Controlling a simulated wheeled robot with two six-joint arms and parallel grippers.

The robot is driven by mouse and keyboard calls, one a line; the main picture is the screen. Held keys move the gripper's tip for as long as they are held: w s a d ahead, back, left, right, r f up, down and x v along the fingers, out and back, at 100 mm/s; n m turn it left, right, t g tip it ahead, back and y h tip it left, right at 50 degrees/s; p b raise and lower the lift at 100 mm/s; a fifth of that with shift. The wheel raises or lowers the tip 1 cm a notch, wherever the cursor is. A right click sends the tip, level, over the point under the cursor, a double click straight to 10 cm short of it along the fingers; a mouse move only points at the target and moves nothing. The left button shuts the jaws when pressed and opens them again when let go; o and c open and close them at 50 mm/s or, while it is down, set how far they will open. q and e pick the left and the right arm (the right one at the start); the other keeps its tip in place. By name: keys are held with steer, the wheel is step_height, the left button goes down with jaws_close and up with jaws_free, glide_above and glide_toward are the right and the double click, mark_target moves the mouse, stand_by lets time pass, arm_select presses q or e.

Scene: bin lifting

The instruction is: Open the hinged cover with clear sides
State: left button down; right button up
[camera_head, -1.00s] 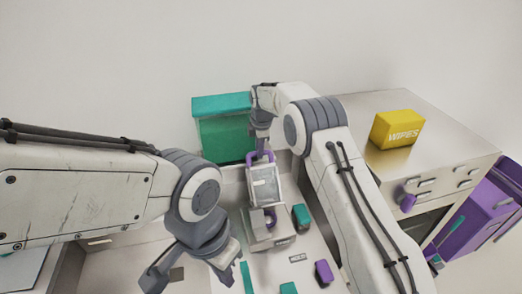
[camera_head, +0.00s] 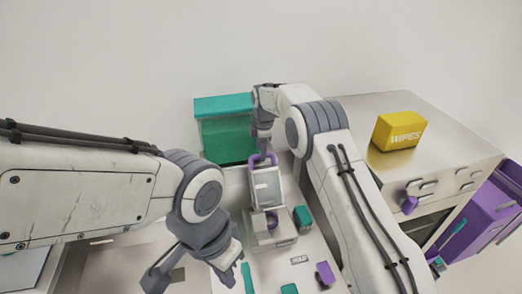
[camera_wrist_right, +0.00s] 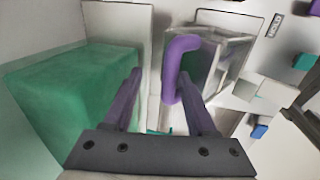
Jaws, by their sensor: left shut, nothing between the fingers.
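The cover with clear sides (camera_head: 267,187) appears tilted up at the back of its pale base (camera_head: 272,241); its exact angle is hard to tell. A purple handle (camera_head: 262,160) is at its upper end. In the right wrist view the handle (camera_wrist_right: 174,62) is a thick purple loop near the right-hand finger, with the clear cover (camera_wrist_right: 222,62) behind it. My right gripper (camera_wrist_right: 160,76) is open with its fingers apart at the handle; contact is unclear. It also shows in the head view (camera_head: 263,149). My left gripper (camera_head: 226,272) is shut and empty, low and left of the base.
A green bin (camera_head: 227,139) stands behind, close to my right gripper. A purple item (camera_head: 272,219) shows at the base's opening. Small teal (camera_head: 302,217) and purple (camera_head: 325,273) blocks lie to the right. A yellow wipes box (camera_head: 400,131) sits on a metal cabinet (camera_head: 450,149).

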step_height(320, 180, up, 10)
steer(key=s+b, duration=0.2)
steer(key=b, duration=0.1)
steer(key=shift+d+b, duration=0.2)
steer(key=shift+b, duration=0.2)
